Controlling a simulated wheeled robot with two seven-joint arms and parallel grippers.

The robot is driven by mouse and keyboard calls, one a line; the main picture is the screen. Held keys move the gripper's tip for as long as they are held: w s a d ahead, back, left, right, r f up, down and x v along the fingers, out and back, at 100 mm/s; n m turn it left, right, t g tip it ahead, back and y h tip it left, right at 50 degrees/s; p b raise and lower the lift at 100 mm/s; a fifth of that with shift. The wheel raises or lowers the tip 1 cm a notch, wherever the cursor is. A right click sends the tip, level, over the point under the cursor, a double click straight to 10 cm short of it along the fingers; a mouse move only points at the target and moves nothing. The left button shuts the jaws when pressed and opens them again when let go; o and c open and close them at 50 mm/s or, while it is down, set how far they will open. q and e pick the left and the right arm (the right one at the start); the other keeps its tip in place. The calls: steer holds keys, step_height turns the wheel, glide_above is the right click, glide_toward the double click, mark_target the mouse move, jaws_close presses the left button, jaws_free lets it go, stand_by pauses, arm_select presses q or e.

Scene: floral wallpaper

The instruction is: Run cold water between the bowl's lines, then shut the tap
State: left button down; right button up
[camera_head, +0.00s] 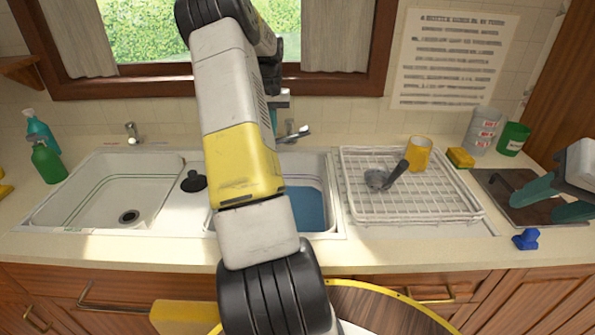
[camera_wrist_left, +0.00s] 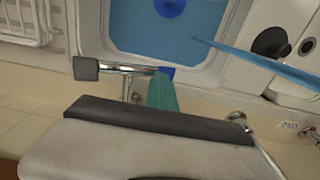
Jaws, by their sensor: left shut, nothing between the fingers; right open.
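The right sink bowl (camera_head: 312,166) holds blue water (camera_head: 311,210), also in the left wrist view (camera_wrist_left: 140,30). Coloured lines show on its back wall above the water; my left arm hides its left part. A pale blue streak (camera_wrist_left: 250,57), looking like running water, crosses the left wrist view. The chrome tap lever (camera_head: 297,134) is behind the bowl; in the left wrist view a bar with a grey end (camera_wrist_left: 86,69) and a blue part (camera_wrist_left: 167,71) is beside my left gripper (camera_wrist_left: 162,92). That gripper is shut and empty. My right gripper (camera_head: 552,203) is open at the right edge.
A wire rack (camera_head: 440,205) with a ladle (camera_head: 385,178) and yellow mug (camera_head: 418,153) stands right of the bowl. The left bowl (camera_head: 105,185) is empty. A black plug (camera_head: 193,181) lies between the bowls. A blue object (camera_head: 526,239) is near the counter's front edge.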

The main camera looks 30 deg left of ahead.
arm_select(q)
step_height(320, 180, up, 6)
steer(key=shift+r, duration=0.25)
glide_above(307, 127)
steer(key=shift+s+d, duration=0.1)
steer(key=shift+d, duration=0.05)
steer(key=shift+f, duration=0.1)
stand_by(0.3)
steer(key=shift+f, duration=1.4)
stand_by(5.0)
